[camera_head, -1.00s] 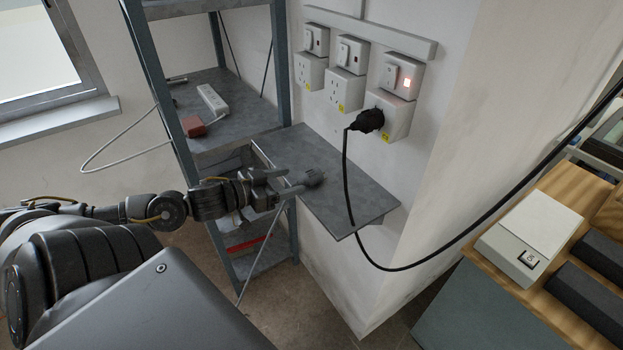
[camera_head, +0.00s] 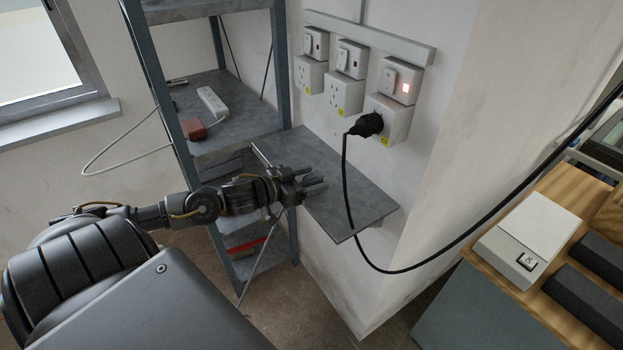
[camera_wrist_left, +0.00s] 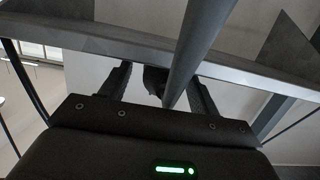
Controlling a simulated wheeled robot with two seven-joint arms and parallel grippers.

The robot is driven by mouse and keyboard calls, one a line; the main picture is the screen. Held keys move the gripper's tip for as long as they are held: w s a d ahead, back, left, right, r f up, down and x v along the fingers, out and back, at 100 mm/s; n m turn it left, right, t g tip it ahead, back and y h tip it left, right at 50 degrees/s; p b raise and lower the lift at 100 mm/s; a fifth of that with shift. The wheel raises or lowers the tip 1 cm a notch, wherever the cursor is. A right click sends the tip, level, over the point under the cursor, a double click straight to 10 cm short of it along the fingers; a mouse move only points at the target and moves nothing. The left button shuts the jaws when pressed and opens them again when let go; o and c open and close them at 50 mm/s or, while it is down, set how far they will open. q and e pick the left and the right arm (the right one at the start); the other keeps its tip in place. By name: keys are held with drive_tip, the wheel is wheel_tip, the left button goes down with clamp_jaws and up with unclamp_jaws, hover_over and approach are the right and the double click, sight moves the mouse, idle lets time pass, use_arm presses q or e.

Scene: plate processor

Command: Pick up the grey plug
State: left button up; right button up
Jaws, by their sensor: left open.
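The grey plug (camera_head: 316,181) is on the small grey wall shelf (camera_head: 350,205), mostly hidden by my left gripper. My left gripper (camera_head: 306,182) is open at the left part of that shelf, with its fingers at the plug. In the left wrist view, the two fingers (camera_wrist_left: 158,88) stand apart. A dark rounded shape, probably the plug (camera_wrist_left: 153,78), shows between them, partly covered by a grey bar. I cannot tell whether the fingers touch it. My right gripper is not in view.
A black plug (camera_head: 365,125) with a long cable sits in the right wall socket (camera_head: 397,118), and the cable hangs across the shelf. A metal rack (camera_head: 283,75) stands left of the shelf. A wooden bench (camera_head: 560,300) is at the right.

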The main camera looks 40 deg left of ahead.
use_arm(q)
drive_tip(key=shift+x, duration=0.85)
drive_tip(key=c, duration=1)
